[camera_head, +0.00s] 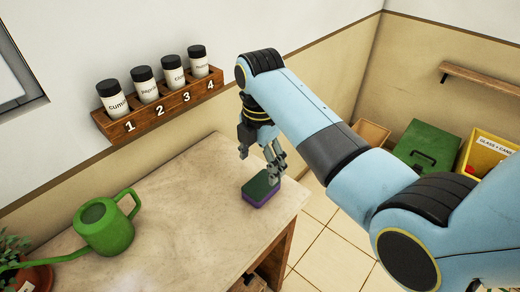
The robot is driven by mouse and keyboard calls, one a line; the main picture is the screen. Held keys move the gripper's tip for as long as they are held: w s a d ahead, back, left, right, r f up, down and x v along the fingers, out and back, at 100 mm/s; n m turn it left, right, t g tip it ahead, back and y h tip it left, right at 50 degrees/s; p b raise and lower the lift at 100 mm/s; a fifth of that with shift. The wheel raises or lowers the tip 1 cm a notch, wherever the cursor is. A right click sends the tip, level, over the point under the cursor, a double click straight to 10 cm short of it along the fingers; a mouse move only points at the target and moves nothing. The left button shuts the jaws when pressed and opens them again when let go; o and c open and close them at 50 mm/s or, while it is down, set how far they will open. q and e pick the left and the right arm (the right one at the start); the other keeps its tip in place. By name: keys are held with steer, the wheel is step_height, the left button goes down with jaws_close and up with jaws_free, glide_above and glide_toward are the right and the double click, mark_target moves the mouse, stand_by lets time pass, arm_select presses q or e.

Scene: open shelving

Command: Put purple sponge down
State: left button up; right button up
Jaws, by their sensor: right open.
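The purple sponge (261,191) has a dark green top and purple sides. It lies on the wooden table (190,188) near its right edge. My right gripper (262,164) is open and points down just above and behind the sponge. One fingertip overlaps the sponge's far right end in the picture, and I cannot tell whether it touches. My left gripper is not in view.
A green watering can (104,224) and a potted plant (22,270) stand at the left. A wall rack (160,107) holds several labelled jars. A green bin (427,146) and a yellow bin (486,152) stand at the right. The table's middle is clear.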

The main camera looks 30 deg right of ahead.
step_height(320, 180, up, 4)
steer(key=shift+f, duration=0.15)
steer(key=shift+s+f, duration=0.1)
stand_by(0.4)
